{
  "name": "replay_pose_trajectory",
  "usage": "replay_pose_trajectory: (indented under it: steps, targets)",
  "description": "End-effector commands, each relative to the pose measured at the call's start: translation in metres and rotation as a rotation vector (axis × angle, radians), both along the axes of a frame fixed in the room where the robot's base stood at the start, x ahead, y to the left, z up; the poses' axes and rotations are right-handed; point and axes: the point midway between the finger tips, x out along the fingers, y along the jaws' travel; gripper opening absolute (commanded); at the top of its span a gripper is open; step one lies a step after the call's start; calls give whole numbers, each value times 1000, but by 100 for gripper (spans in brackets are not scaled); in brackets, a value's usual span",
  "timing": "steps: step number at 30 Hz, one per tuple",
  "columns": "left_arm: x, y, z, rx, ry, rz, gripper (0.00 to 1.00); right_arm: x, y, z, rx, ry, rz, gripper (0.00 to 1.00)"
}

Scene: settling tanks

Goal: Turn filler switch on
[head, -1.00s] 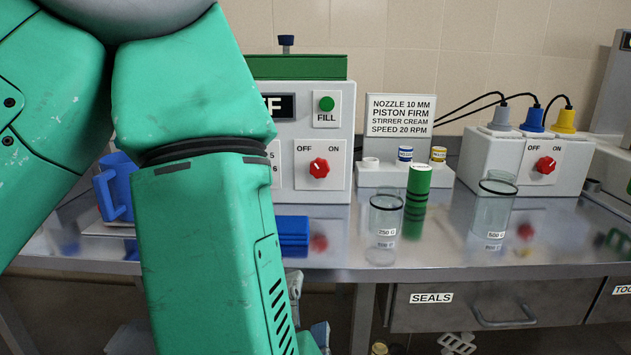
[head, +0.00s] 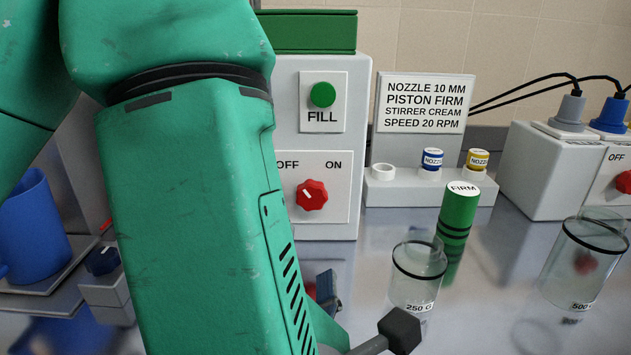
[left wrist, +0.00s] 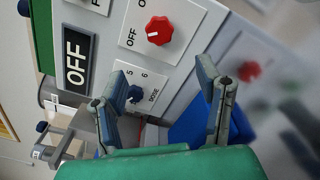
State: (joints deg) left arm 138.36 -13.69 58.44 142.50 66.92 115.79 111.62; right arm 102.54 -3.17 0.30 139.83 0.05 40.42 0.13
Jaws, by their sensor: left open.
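The filler switch is a red knob (head: 312,195) on a white plate marked OFF and ON, on the front of the pale filler machine (head: 335,137). Its white mark points up and left, toward OFF. The knob also shows near the top of the left wrist view (left wrist: 159,30), beside a dark OFF display (left wrist: 77,58). My left gripper (left wrist: 162,72) is open and empty, its two fingers spread below the knob and around the view of the blue dose knob (left wrist: 135,94). In the head view my green arm hides most of that gripper; one finger shows. My right gripper is not in view.
A green FILL button (head: 322,95) sits above the switch. The clear 250 G jar (head: 415,285), green FIRM cylinder (head: 458,220) and 500 G jar (head: 585,262) stand to the right. A blue jug (head: 32,230) is left. A dark hexagonal end (head: 400,330) shows at the bottom.

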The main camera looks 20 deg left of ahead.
Motion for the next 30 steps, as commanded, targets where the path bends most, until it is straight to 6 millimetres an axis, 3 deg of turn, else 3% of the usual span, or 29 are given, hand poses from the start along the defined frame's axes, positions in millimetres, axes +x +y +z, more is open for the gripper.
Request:
replay_pose_trajectory:
  steps: [5, 15, 20, 24, 30]
  targets:
    - [18, 7, 2, -6, 5, 4, 59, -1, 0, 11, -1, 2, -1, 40]
    - [85, 35, 2, -11, 7, 8, 59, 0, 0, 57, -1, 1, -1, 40]
    - [106, 37, 2, -7, 5, 5, 59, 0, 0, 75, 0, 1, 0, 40]
    - [123, 38, -1, -2, 0, 2, 59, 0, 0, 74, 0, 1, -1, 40]
    - [133, 42, -2, -2, 1, 1, 59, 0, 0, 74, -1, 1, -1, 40]
